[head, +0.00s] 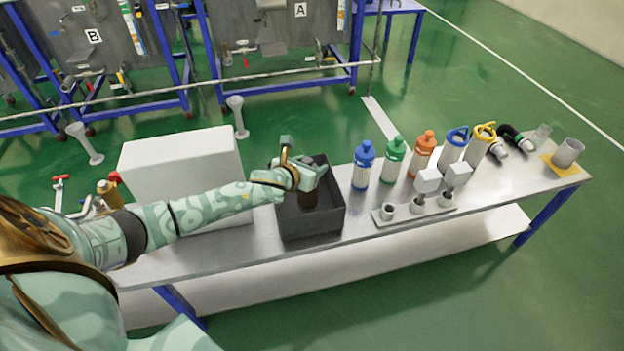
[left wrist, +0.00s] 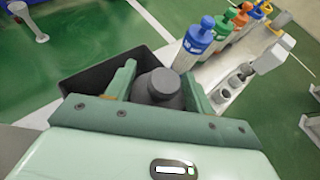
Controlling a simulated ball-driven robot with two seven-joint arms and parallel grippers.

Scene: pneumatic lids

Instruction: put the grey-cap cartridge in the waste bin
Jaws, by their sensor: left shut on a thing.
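The grey-cap cartridge (left wrist: 160,88) is between the two fingers of my left gripper in the left wrist view. My left gripper (head: 308,180) is shut on it, and its cap shows dark grey from above. The waste bin is the dark open box (head: 312,226) on the bench. The cartridge is over or inside the bin's opening; how far down it reaches I cannot tell. My right gripper is not in view.
A large white box (head: 183,170) stands left of the bin. Right of the bin stand blue-cap (head: 363,168), green-cap (head: 393,160) and orange-cap (head: 422,153) cartridges. A grey holder (head: 415,208) with fittings lies at the bench's front edge. A cup (head: 568,152) stands at the far right.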

